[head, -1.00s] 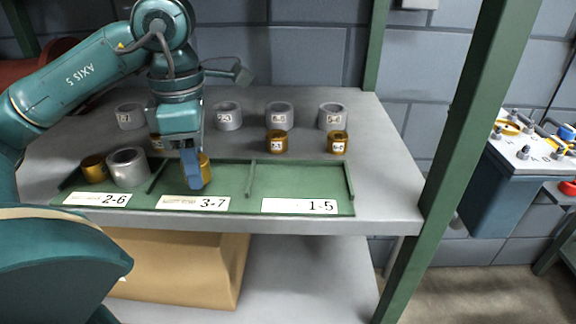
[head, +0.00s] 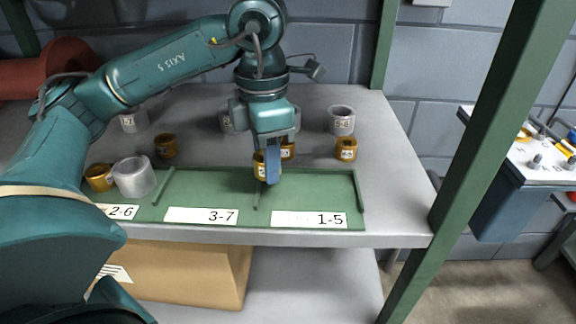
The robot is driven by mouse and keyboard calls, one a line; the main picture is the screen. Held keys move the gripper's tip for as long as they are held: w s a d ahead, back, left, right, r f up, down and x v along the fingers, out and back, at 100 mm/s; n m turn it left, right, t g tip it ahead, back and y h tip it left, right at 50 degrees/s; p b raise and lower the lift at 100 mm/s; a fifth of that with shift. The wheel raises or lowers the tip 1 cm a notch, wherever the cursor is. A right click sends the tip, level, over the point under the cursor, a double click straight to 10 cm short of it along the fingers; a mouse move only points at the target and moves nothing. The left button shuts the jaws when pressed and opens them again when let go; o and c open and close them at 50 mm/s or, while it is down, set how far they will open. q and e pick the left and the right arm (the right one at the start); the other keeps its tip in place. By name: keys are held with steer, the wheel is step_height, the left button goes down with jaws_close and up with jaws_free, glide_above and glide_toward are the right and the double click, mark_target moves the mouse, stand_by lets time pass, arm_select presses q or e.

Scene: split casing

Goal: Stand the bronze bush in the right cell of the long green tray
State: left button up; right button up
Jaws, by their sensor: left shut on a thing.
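My left gripper (head: 268,170) points down over the long green tray (head: 205,190), about above the divider between the middle and right cells. It is shut on a bronze bush (head: 258,164), partly hidden by the blue-grey fingers. The bush looks upright and seems held above the tray floor; the exact height is hard to tell. The right cell (head: 315,192), marked 1-5, is empty. The middle cell, marked 3-7, is also empty. The left cell, marked 2-6, holds a bronze bush (head: 99,177) and a silver ring (head: 134,177). My right gripper is not in view.
Behind the tray stand bronze bushes (head: 346,148), (head: 166,146) and one partly hidden by my gripper (head: 288,149). Silver rings stand farther back, at right (head: 341,120) and left (head: 133,121). A green post (head: 468,130) rises at the shelf's right front.

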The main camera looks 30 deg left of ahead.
mark_target(287, 191)
arm_select(q)
steer(key=w+d, duration=0.1)
steer(key=d, duration=0.1)
steer(key=shift+w+d, duration=0.35)
steer(key=shift+d, duration=0.05)
steer(key=shift+a+f, duration=0.1)
steer(key=shift+f, duration=1.65)
steer(key=shift+f, duration=0.2)
steer(key=o, duration=1.2)
steer(key=shift+r+p, duration=0.4)
steer(key=shift+r, duration=3.55)
